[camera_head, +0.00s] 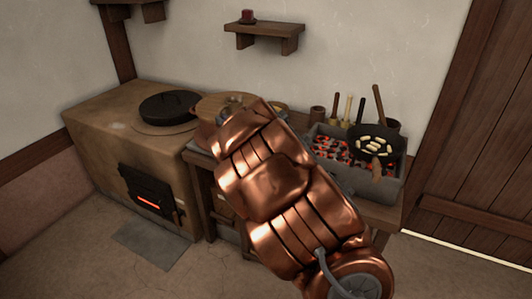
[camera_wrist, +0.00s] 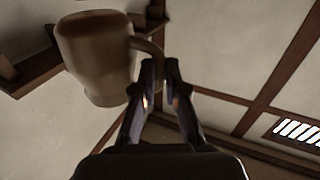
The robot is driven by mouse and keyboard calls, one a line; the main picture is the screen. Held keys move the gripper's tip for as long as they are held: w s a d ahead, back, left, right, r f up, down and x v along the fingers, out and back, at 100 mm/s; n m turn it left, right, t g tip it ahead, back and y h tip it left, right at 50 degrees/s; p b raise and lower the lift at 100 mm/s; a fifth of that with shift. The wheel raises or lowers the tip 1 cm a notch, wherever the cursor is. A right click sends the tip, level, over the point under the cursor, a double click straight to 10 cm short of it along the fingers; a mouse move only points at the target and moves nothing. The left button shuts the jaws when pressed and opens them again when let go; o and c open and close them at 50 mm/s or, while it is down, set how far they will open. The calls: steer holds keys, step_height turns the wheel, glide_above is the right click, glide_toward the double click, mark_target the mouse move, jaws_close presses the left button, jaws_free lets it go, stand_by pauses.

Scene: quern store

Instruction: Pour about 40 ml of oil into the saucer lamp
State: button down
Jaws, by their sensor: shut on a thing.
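In the wrist view a brown jug (camera_wrist: 98,55) with a side handle is at the upper left. My gripper (camera_wrist: 161,72) is shut on the jug's handle, with its two fingers close together at the handle's lower part. The jug's mouth and any oil in it cannot be seen. In the head view my copper arm covers the middle of the worktop and hides the gripper and jug.
A grey brazier (camera_head: 385,188) with hot coals and a frying pan (camera_head: 374,145) is right. A wall shelf (camera_head: 264,35) holds a small red thing (camera_head: 248,16).

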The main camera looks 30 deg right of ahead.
steer(key=s+d+f+n+g+y+b, duration=0.1)
steer(key=s+f+y+b, duration=0.4)
steer(key=s+f+b, duration=0.7)
steer(key=shift+s+d+f+n+g+b, duration=0.25)
steer(key=shift+d+f+n+g+b, duration=0.35)
steer(key=shift+f+n, duration=0.75)
steer(key=shift+d+p, duration=0.15)
steer(key=shift+p, duration=0.15)
